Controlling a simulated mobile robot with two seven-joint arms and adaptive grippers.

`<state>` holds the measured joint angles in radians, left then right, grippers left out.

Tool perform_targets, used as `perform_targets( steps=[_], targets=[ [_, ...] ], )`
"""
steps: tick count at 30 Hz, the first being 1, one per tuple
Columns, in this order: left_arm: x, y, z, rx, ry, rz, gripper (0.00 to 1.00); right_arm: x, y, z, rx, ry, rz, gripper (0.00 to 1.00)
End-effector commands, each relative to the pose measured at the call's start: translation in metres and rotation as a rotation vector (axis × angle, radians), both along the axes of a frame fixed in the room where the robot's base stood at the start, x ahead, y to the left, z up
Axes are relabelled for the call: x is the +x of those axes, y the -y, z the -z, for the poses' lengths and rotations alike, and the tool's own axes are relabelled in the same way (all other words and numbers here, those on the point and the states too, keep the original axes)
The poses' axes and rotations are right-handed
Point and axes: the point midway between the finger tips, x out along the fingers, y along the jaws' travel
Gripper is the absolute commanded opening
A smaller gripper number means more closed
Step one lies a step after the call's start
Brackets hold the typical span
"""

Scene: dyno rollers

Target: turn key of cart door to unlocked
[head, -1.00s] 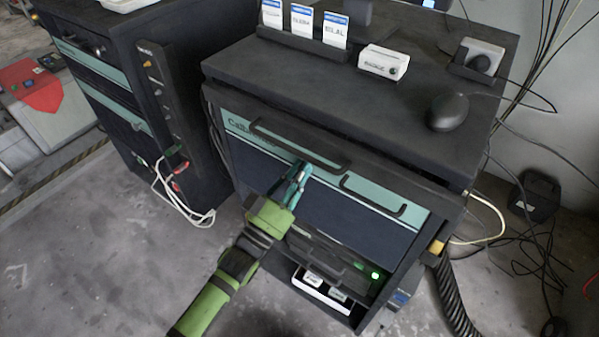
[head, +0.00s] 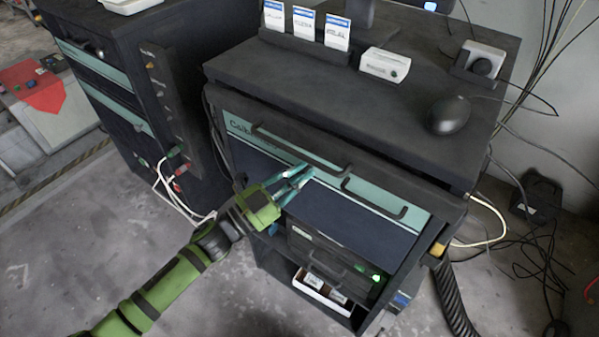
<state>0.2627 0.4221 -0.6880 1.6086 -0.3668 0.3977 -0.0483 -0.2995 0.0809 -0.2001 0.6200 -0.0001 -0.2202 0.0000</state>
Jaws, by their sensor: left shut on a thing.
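The cart door is the dark blue front panel with a teal top strip (head: 400,225) on the black cart (head: 270,69). Two black bar handles (head: 290,150) (head: 372,203) cross the strip. My right gripper is not in view.
A black mouse (head: 448,114), a white box (head: 385,64) and a rack of cards (head: 305,42) stand on the cart top. An open shelf with a white tray (head: 318,292) is below the door. A second cabinet (head: 100,60) stands left. Cables lie on the right floor.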

Motion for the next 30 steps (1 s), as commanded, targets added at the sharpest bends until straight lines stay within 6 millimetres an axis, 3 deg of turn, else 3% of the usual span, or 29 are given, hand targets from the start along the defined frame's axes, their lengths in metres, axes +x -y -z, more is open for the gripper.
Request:
perform_targets(
  steps=[15,30],
  targets=[
    [0.002,-0.002,-0.005,0.373,0.271,0.000,0.00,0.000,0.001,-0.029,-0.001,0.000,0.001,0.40],
    [0.002,-0.003,-0.003,0.543,0.394,-0.001,0.00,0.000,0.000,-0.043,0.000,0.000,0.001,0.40]
  ],
)
